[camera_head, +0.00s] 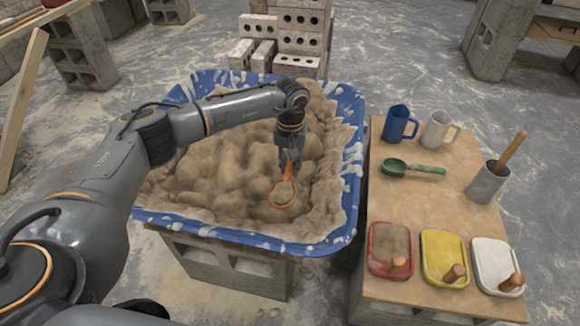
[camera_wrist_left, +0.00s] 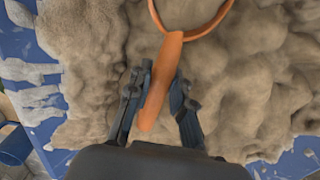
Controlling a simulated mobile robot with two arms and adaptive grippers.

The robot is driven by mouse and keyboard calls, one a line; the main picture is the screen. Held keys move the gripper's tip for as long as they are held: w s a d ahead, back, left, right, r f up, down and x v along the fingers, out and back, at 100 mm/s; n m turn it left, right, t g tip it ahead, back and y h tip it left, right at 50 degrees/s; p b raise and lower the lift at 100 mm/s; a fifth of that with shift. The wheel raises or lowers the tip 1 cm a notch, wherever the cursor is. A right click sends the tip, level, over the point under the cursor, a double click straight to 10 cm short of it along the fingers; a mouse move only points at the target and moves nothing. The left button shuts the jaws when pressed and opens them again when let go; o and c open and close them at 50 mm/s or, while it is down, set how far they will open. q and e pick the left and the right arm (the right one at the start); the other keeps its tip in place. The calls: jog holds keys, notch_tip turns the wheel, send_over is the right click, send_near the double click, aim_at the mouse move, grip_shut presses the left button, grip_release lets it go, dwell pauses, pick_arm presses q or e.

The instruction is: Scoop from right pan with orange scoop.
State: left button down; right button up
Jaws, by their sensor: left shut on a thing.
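The orange scoop (camera_head: 283,194) is in my left gripper (camera_head: 288,158), which is shut on its handle. Its round bowl rests at or just above the lumpy brown mortar, with some mortar-coloured material showing within the rim. The mortar fills a large blue tub (camera_head: 352,190), the only mortar pan in view. In the left wrist view the scoop's handle (camera_wrist_left: 163,80) lies between the two fingers (camera_wrist_left: 158,105), and part of its rim shows at the top. Whether the bowl touches the mortar I cannot tell. My right gripper is not in view.
A wooden-topped table (camera_head: 400,215) stands right of the tub. Concrete blocks (camera_head: 297,40) stand behind the tub.

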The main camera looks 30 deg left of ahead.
pick_arm(q)
jog(key=shift+w+r, duration=0.1)
jog(key=shift+r, duration=0.6)
jog(key=shift+w+r+p, duration=0.1)
jog(key=shift+r+p, duration=0.55)
jog(key=shift+r, duration=0.15)
notch_tip(320, 180, up, 2)
jog(key=shift+w+r+p, duration=0.15)
jog(key=shift+r+p, duration=0.1)
jog(key=shift+p, duration=0.3)
jog(key=shift+a+r, duration=0.1)
jog(key=shift+r, duration=0.3)
jog(key=shift+w+r+g+p, duration=0.15)
jog(key=shift+r+g+p, duration=0.15)
jog(key=shift+r+p, duration=0.5)
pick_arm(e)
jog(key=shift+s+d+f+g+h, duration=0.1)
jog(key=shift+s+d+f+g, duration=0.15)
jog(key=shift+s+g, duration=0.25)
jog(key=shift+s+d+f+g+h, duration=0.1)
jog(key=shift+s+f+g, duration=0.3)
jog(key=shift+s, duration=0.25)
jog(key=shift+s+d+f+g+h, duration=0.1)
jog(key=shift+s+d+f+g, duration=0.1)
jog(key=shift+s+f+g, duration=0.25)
pick_arm(q)
jog(key=shift+r, duration=0.15)
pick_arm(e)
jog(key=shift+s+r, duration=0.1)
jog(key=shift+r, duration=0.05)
